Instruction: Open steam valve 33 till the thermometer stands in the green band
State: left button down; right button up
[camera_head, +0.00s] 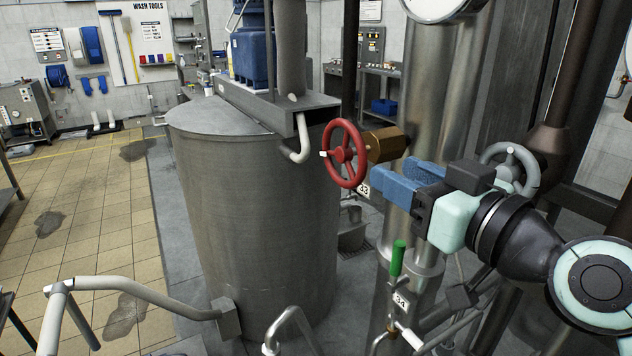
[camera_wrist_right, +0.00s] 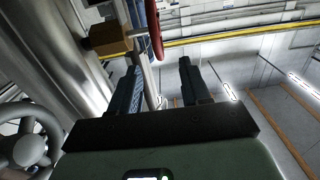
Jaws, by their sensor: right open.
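A red handwheel (camera_head: 345,153) with a small white knob stands on a brass valve body (camera_head: 386,145). A tag (camera_head: 363,190) that appears to read 33 is partly hidden below it. My right gripper (camera_head: 390,178) has blue fingers, is open and empty, and is just right of and below the wheel, apart from it. In the right wrist view the red wheel (camera_wrist_right: 156,30) is edge-on beyond the open fingers (camera_wrist_right: 161,80), with the brass body (camera_wrist_right: 108,40) to its left. A round dial (camera_head: 435,6) is cut off at the top; its reading and any green band are hidden.
A steel jacketed tank (camera_head: 250,210) stands left of the wheel. A grey handwheel (camera_head: 510,168) is behind my right wrist. A green-handled valve (camera_head: 397,258) with tag 34 (camera_head: 402,300) is below the gripper. Vertical steel pipes (camera_head: 430,85) are close behind; handrails (camera_head: 150,290) are front left.

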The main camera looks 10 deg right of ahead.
aim_at(342, 142)
jog(key=p+x, duration=0.2)
jog(key=x, duration=0.4)
jog(key=p+x, duration=0.3)
jog(key=x, duration=0.3)
jog(key=shift+w+d+r+p, duration=0.1)
jog(key=shift+w+d+p, duration=0.05)
jog(key=shift+w+p, duration=0.2)
pick_arm(q)
jog(key=shift+g, duration=0.5)
jog(key=shift+s+r+p, duration=0.1)
jog(key=shift+s+r, duration=0.25)
jog(key=shift+r, duration=0.45)
jog(key=shift+s+r+p, duration=0.15)
jog(key=shift+s+r, duration=0.2)
jog(key=shift+r, duration=0.5)
jog(key=shift+s+r+p, duration=0.1)
jog(key=shift+s+r, duration=0.25)
jog(key=shift+r, duration=0.45)
pick_arm(e)
jog(key=shift+w+a, duration=0.25)
jog(key=shift+w, duration=0.2)
